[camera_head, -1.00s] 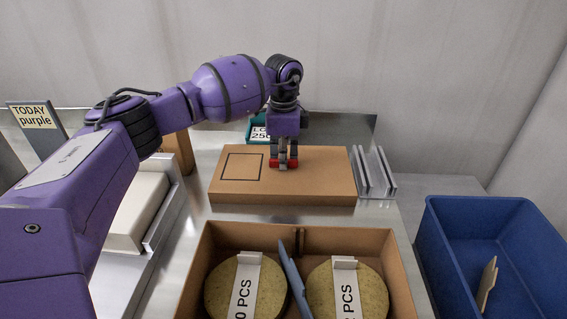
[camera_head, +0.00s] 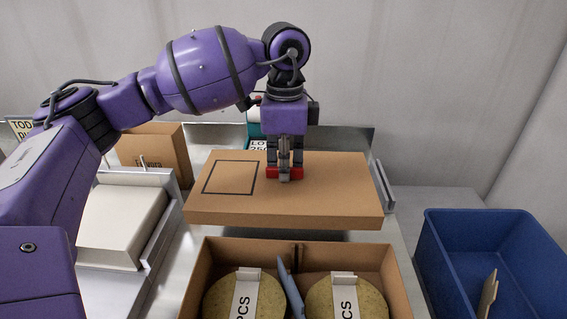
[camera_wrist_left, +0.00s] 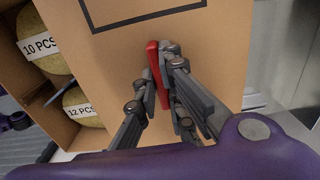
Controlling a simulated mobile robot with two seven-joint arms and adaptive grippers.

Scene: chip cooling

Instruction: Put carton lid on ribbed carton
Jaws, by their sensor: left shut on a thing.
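The carton lid (camera_head: 320,200) is a flat brown cardboard lid with a black square outline, held up level behind the open carton. My left gripper (camera_head: 285,174) is shut on the red grip on the lid's top. The left wrist view shows the same fingers (camera_wrist_left: 160,85) closed around the red grip, with the lid (camera_wrist_left: 120,70) under them. The ribbed carton (camera_head: 200,290) stands open in front. It holds two round chip stacks with white paper bands, parted by a blue-grey divider (camera_head: 290,278). My right gripper is not in view.
A blue bin (camera_head: 440,260) with a tan piece inside stands at the right. A white block (camera_head: 120,225) lies in a metal holder at the left. A brown box (camera_head: 155,155) and a teal item (camera_head: 255,138) with a label stand at the back.

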